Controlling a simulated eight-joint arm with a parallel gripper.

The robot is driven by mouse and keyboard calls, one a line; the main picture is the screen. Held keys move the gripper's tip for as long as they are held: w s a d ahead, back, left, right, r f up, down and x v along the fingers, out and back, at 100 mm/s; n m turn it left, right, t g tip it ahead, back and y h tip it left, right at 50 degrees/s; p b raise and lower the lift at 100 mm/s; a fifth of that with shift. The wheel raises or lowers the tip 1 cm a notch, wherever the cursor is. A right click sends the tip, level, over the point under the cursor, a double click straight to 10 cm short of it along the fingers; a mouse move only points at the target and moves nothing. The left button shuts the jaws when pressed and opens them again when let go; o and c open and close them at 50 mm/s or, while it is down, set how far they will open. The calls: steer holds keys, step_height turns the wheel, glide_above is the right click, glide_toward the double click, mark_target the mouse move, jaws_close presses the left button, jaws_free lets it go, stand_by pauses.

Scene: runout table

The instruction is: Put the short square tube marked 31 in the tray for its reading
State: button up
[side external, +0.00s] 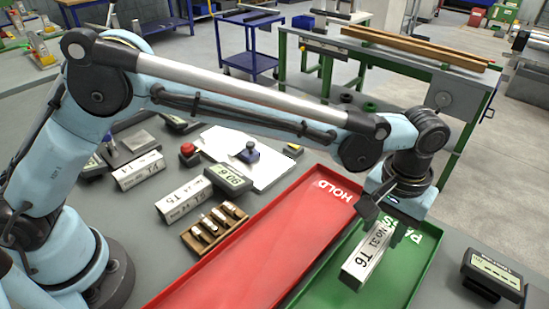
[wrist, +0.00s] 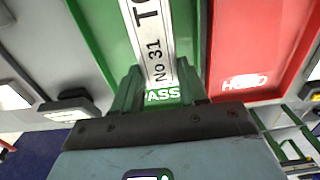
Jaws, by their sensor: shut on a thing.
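The short square tube marked No 31 (side external: 362,262) is pale metal with black lettering, and its label also shows T6. My gripper (side external: 388,208) is shut on it, over the green PASS tray (side external: 412,268). In the wrist view the tube (wrist: 152,35) runs up from between the fingers (wrist: 157,90), with the PASS lettering behind its near end. I cannot tell whether the tube touches the tray floor. The red HOLD tray (side external: 285,235) lies beside the green one. A handheld display (side external: 229,180) appears to read 80.6, but its digits are small and tilted.
Two other marked square tubes, one farther back (side external: 138,170) and one nearer (side external: 183,201), lie on the grey table. A wooden rack (side external: 200,245) with small metal pieces stands by the red tray. Another display (side external: 493,272) at right shows dashes. A red button (side external: 188,149) stands near a white sheet (side external: 275,172).

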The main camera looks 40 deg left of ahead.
mark_target(382, 232)
steer(key=shift+f, duration=1.4)
steer(key=shift+f, duration=0.1)
steer(key=o, duration=1.1)
